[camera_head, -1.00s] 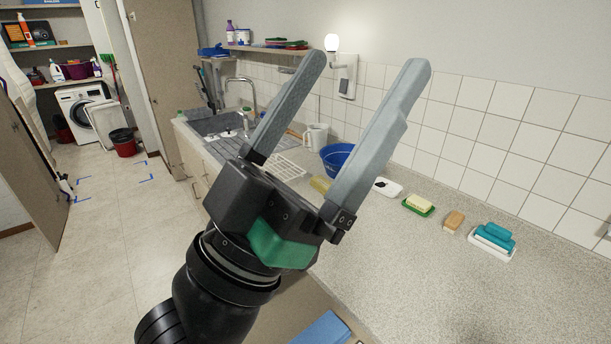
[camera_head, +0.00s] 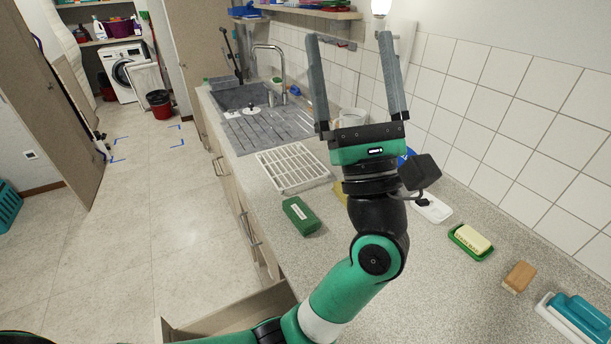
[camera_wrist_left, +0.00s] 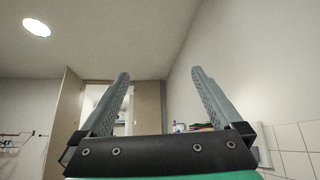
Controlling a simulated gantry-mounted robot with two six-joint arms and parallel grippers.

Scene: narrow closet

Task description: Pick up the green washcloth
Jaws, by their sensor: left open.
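I cannot surely pick out the green washcloth. In the head view, flat coloured items, one with green (camera_head: 333,4), lie on the wall shelf at the top edge. They show small in the left wrist view as a stack (camera_wrist_left: 201,127) beyond the right finger. A green block with a pale label (camera_head: 301,215) lies on the counter and looks more like a box than cloth. My left gripper (camera_head: 348,40) is open and empty, fingers pointing up, above the counter. The left wrist view shows its open fingers (camera_wrist_left: 160,75) too. My right gripper is out of view.
The sink (camera_head: 240,97), tap (camera_head: 268,62) and white rack (camera_head: 292,168) lie beyond my left arm. A soap dish (camera_head: 471,241), wooden brush (camera_head: 519,277) and teal brush (camera_head: 580,318) line the right wall. A drawer (camera_head: 235,312) stands open below.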

